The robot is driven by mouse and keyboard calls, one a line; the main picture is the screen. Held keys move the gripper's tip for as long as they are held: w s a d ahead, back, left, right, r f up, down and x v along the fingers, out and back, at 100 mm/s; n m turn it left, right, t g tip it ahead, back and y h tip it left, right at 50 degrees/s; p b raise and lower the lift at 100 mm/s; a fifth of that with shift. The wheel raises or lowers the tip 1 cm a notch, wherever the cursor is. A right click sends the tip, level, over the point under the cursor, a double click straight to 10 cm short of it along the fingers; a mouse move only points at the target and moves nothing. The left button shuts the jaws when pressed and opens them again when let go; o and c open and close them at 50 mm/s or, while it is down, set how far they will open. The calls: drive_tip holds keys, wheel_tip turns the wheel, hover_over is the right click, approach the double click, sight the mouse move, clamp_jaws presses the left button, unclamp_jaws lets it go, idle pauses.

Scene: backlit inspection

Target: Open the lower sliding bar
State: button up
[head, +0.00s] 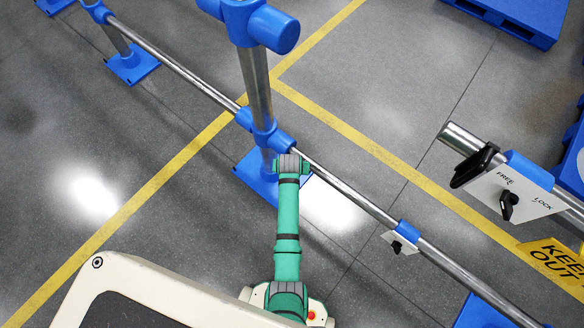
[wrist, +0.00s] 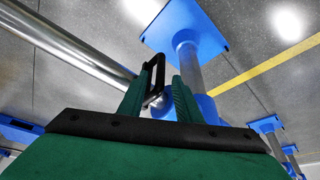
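The lower sliding bar (head: 345,192) is a low steel tube running from the blue socket (head: 276,140) on the post down to the lower right. Its black loop handle (wrist: 150,72) shows in the wrist view near the socket end. My gripper (wrist: 161,73) is open, with its green fingers on either side of the handle. A gap shows between handle and right finger; contact on the left cannot be told. My arm hides the handle and fingers in the head view. A small white latch plate (head: 390,237) with a black knob (head: 397,246) sits on the lower bar.
The upper bar (head: 462,138) stands at the right, its end apart from the post (head: 256,85). It has a black handle (head: 474,166) and a FREE/LOCK plate (head: 505,190). A yellow KEEP OUT sign (head: 555,262) hangs there. Floor beyond the rail is open.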

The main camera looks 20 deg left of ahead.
drive_tip(key=shift+x, duration=2)
clamp_jaws()
